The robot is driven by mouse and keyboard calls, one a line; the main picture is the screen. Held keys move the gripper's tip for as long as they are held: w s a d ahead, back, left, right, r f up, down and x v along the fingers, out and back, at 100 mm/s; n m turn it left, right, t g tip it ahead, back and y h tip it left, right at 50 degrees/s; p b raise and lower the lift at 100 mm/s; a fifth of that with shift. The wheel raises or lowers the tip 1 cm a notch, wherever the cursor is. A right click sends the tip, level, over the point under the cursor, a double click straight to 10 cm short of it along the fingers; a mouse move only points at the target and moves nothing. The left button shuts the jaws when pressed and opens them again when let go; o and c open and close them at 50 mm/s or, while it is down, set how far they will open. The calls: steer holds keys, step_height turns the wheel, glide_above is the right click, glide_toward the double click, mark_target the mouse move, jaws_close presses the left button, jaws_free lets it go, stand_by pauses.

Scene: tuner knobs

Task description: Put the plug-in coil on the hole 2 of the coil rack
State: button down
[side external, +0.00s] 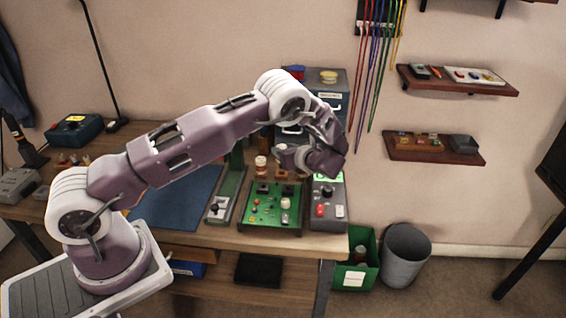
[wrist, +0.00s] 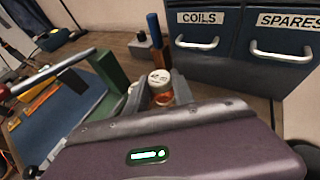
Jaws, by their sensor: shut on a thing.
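My gripper (wrist: 159,93) is shut on a plug-in coil (wrist: 161,80), a small cylinder with a cream top and a copper-orange band, seen between the two grey fingers in the wrist view. In the side view my gripper (side external: 283,153) is low over the back of the bench, behind the green panel. Cream-and-brown coil shapes (side external: 261,166) show just below and beside it; I cannot tell which one is held. The coil rack and its hole 2 cannot be made out clearly; my arm and hand cover much of that area.
A green upright (wrist: 108,70) stands left of my gripper. Drawers marked COILS (wrist: 201,58) and SPARES (wrist: 284,70) stand behind. A blue mat (side external: 180,205) lies left.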

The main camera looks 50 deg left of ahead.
steer(key=shift+f, duration=1.75)
steer(key=shift+f, duration=0.25)
steer(key=shift+f, duration=0.4)
steer(key=c, duration=1.1)
jaws_free()
steer(key=shift+r, duration=0.15)
